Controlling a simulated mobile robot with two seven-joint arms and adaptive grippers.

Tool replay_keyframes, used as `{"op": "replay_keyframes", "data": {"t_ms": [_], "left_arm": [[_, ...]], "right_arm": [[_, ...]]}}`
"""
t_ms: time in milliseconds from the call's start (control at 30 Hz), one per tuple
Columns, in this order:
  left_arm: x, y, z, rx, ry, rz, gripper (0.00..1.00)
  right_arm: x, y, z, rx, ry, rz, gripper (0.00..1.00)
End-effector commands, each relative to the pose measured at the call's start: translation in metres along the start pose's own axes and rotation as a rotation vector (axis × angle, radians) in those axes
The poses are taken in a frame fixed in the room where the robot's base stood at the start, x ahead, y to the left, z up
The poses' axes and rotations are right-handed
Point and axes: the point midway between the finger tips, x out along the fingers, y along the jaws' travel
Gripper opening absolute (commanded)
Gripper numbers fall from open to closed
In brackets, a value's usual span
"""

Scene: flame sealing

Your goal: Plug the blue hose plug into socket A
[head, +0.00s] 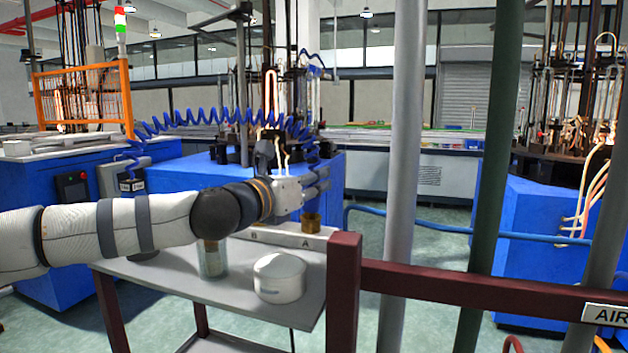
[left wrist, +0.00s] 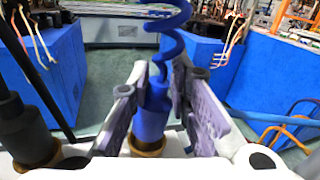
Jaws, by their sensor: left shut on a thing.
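My left gripper (head: 318,185) reaches over the white socket block (head: 275,236) marked B and A on the small table. In the left wrist view my left gripper (left wrist: 158,82) is shut on the blue hose plug (left wrist: 150,118), with a finger on each side. The plug points down, and its lower end lines up with the brass socket A (left wrist: 148,150); I cannot tell how far in it is. Socket A (head: 311,221) also shows beside the letter A in the head view. A black plug (left wrist: 22,128) stands in another brass ring to the left. My right gripper is not in view.
A coiled blue hose (head: 210,120) runs from the left to the plug. A white lidded pot (head: 279,280) and a glass jar (head: 212,262) stand on the grey table (head: 225,296). A dark red railing (head: 345,290) and grey pipe (head: 403,170) are at the right.

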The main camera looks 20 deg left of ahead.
Motion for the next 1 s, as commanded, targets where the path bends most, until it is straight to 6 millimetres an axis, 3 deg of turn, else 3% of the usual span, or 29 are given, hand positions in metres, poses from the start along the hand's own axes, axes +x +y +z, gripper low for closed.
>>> {"op": "replay_keyframes", "data": {"t_ms": [267, 300, 400, 1000], "left_arm": [[0.0, 0.006, -0.0067, 0.002, 0.002, 0.013, 0.0], [-0.0001, 0.0061, -0.0063, 0.002, 0.002, 0.013, 0.22], [-0.0001, 0.0052, -0.0056, 0.002, 0.001, 0.011, 0.41], [-0.0001, 0.0018, -0.0029, 0.001, 0.0, 0.004, 0.41]], "right_arm": [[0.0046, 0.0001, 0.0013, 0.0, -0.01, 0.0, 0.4], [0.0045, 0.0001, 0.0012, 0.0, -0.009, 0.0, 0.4], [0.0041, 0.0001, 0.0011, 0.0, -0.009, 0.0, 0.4], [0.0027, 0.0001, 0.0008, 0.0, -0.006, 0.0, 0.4]]}}
